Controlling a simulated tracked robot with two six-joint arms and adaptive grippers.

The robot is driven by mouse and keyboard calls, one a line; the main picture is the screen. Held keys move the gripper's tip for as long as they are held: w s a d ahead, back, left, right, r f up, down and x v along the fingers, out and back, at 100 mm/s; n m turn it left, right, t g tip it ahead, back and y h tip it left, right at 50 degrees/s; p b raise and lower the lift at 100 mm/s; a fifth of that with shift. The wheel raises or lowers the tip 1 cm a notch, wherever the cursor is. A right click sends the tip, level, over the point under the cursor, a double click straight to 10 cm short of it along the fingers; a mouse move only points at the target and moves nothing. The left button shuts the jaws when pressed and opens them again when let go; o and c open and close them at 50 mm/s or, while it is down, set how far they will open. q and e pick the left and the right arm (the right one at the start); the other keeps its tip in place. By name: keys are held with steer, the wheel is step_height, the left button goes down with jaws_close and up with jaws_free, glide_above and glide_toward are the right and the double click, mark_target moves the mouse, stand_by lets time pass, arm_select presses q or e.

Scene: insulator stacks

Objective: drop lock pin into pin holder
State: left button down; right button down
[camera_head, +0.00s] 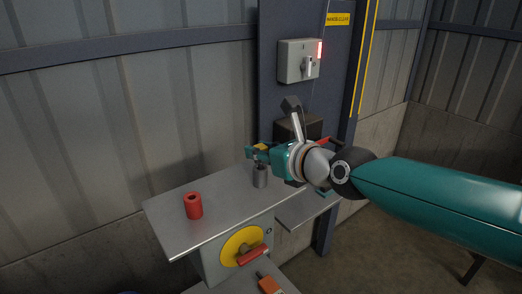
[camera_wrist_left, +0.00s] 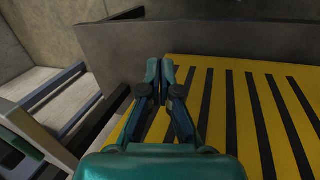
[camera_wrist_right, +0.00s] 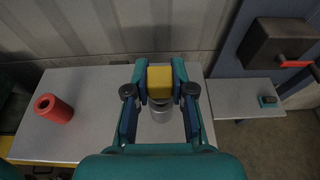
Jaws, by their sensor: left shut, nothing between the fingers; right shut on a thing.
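My right gripper (camera_head: 261,149) is shut on a yellow-headed piece, which I take as the lock pin (camera_wrist_right: 160,83). In the right wrist view the yellow head sits between the fingertips (camera_wrist_right: 160,82). A grey metal cylinder (camera_head: 260,177), apparently the pin holder, stands upright on the grey table; it also shows in the right wrist view (camera_wrist_right: 160,113). The pin is directly above it in the head view. The pin's lower part is mostly hidden, so I cannot tell whether it enters the cylinder. My left gripper (camera_wrist_left: 166,66) is shut and empty, seen only in the left wrist view.
A red hollow cylinder (camera_head: 193,207) stands on the left of the table (camera_head: 222,208). A yellow disc with a red handle (camera_head: 243,245) is on the front below. A grey switch box (camera_head: 297,62) is on the column behind. A lower side shelf (camera_head: 308,205) lies right.

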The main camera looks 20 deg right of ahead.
steer(key=shift+f+b, duration=0.7)
steer(key=shift+f, duration=0.2)
steer(key=c, duration=0.9)
jaws_free()
steer(key=v, duration=1.2)
